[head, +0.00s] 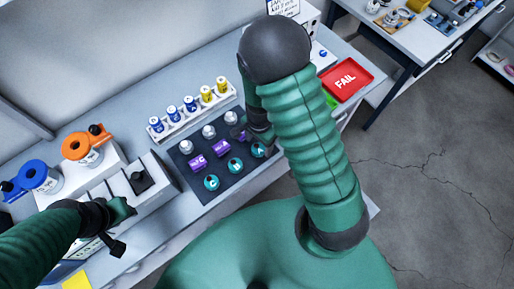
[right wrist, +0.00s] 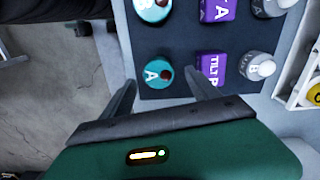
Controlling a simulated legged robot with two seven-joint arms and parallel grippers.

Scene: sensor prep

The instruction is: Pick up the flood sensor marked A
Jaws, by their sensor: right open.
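The teal round sensor marked A (head: 258,150) is at the right end of the front row on the dark mat (head: 228,181). In the right wrist view, this teal sensor (right wrist: 152,82) shows its letter and a small dark red spot, and lies between my two fingertips. My right gripper (right wrist: 163,88) is open, with a finger on each side of the sensor; I cannot tell whether they touch it. In the head view my right arm partly hides this gripper (head: 260,134). My left gripper (head: 119,228) is at the lower left, its jaws unclear.
Purple sensors (head: 197,163) and grey-white sensors (head: 186,147) stand in rows behind the teal ones. A battery rack (head: 160,137) is behind the mat. Orange (head: 82,146) and blue (head: 37,175) spools stand left. A red FAIL tray (head: 353,78) is at the right.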

